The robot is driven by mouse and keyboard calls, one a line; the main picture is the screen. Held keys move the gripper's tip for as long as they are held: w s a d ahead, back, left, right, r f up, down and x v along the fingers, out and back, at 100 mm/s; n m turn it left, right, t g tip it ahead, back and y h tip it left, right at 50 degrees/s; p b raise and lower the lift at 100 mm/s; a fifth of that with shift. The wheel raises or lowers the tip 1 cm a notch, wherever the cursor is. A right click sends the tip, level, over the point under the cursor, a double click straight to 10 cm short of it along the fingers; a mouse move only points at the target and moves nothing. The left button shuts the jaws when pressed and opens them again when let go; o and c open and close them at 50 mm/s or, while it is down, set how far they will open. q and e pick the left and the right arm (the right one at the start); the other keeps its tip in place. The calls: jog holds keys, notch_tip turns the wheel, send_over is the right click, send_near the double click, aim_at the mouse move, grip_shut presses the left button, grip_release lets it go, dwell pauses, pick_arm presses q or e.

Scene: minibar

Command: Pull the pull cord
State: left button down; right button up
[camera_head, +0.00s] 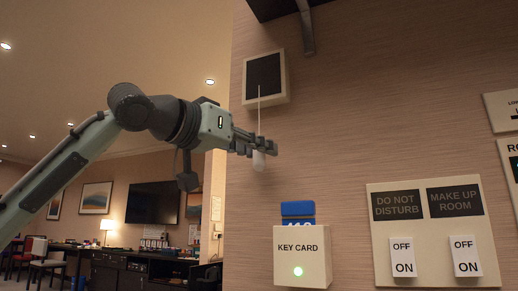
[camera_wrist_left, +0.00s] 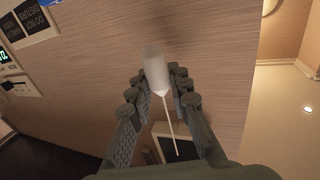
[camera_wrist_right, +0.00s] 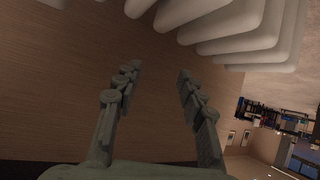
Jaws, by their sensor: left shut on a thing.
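The pull cord (camera_head: 259,105) is a thin white line hanging from a square dark-faced box (camera_head: 264,78) on the wall. A pale knob (camera_head: 259,161) is at its lower end. My left gripper (camera_head: 256,145) is shut on the cord at the top of the knob. In the left wrist view the white knob (camera_wrist_left: 156,68) sticks out past the fingertips, and the cord (camera_wrist_left: 170,127) runs back between the fingers. My right gripper (camera_wrist_right: 159,69) shows only in the right wrist view, open and empty, in front of a brown surface.
Below the cord are a key card holder (camera_head: 302,257) with a blue card (camera_head: 298,209) and a lit green light, and a switch panel (camera_head: 433,211) to its right. Rounded white slats (camera_wrist_right: 238,30) stand close beyond my right gripper. A lounge with furniture lies at the left.

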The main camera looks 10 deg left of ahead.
pick_arm(q)
jog(key=shift+f, duration=0.45)
pick_arm(e)
jog(key=shift+w+a+r, duration=0.15)
jog(key=shift+a+r, duration=0.05)
jog(key=shift+a, duration=0.05)
pick_arm(q)
jog(key=shift+f+b, duration=0.45)
jog(key=shift+f, duration=0.3)
jog(key=c, duration=1.4)
grip_release()
pick_arm(e)
jog(key=a+r+t, duration=0.1)
jog(key=w+a+r+t+y, duration=0.1)
jog(key=r, duration=0.1)
jog(key=shift+w+a, duration=0.1)
